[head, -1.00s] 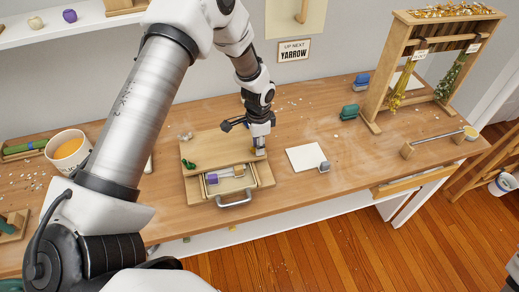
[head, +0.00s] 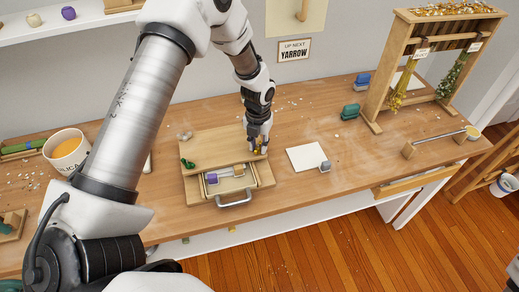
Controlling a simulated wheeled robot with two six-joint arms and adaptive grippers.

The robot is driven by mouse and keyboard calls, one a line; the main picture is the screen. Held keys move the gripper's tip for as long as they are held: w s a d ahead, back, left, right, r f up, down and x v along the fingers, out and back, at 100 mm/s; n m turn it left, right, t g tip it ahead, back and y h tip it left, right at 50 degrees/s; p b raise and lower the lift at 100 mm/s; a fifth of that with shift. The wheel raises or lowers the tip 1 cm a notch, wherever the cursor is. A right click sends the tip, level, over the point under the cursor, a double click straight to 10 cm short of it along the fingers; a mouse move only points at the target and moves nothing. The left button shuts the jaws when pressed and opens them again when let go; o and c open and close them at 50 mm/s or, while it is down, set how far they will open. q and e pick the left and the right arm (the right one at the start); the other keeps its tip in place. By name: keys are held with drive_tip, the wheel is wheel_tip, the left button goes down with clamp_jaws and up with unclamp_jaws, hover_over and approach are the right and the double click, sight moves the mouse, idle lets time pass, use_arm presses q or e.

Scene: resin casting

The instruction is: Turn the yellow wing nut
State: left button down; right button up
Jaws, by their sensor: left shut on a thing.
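The yellow wing nut (head: 264,150) sits at the right side of a wooden press-like box (head: 212,144); it is small and mostly hidden by my fingers. My left gripper (head: 258,149) points down over it and is shut on it. A green wing nut (head: 188,163) is on the left side of the same box. The box's front has an open drawer-like recess with a purple item (head: 212,178) and a pale piece in it, and a grey metal handle (head: 235,200) in front.
An orange-filled cup (head: 68,150) stands at left.

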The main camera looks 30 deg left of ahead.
use_arm(q)
drive_tip(key=c, duration=1)
unclamp_jaws()
drive_tip(key=shift+c, duration=0.2)
wheel_tip(320, 180, up, 4)
drive_tip(key=p, duration=0.3)
drive_tip(key=shift+f, duration=0.15)
drive_tip(key=shift+f, duration=0.1)
